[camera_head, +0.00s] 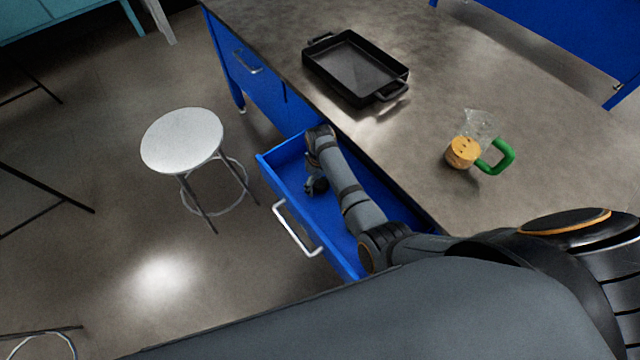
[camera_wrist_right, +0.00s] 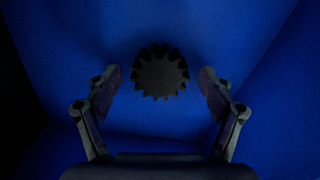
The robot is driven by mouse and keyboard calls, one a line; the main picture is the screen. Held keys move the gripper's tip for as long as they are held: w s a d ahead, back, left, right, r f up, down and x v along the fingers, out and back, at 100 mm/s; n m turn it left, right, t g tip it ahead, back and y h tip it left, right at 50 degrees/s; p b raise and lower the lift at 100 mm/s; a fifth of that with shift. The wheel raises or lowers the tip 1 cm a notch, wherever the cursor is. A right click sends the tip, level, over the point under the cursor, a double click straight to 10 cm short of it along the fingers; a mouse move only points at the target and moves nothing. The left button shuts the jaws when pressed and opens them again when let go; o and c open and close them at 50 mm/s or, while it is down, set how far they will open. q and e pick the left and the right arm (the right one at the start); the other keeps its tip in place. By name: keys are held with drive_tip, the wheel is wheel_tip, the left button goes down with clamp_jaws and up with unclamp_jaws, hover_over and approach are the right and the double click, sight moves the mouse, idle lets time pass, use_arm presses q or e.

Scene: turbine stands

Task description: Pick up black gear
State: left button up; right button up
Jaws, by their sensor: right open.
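The black gear (camera_wrist_right: 160,72) lies on the blue floor of the open drawer in the right wrist view. It sits just beyond and between the fingertips of my right gripper (camera_wrist_right: 160,88), which is open with a gap on both sides of the gear. In the head view my right gripper (camera_head: 316,186) reaches down into the blue drawer (camera_head: 270,171). My left gripper is not in view.
The drawer's walls stand close around my right arm. A round stool (camera_head: 182,139) stands left of the drawer.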

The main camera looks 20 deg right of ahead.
sight(320, 182)
clamp_jaws()
idle(0.5)
drive_tip(key=shift+r, duration=0.15)
wheel_tip(320, 182, up, 18)
drive_tip(key=p, duration=1.9)
drive_tip(key=shift+p, duration=0.4)
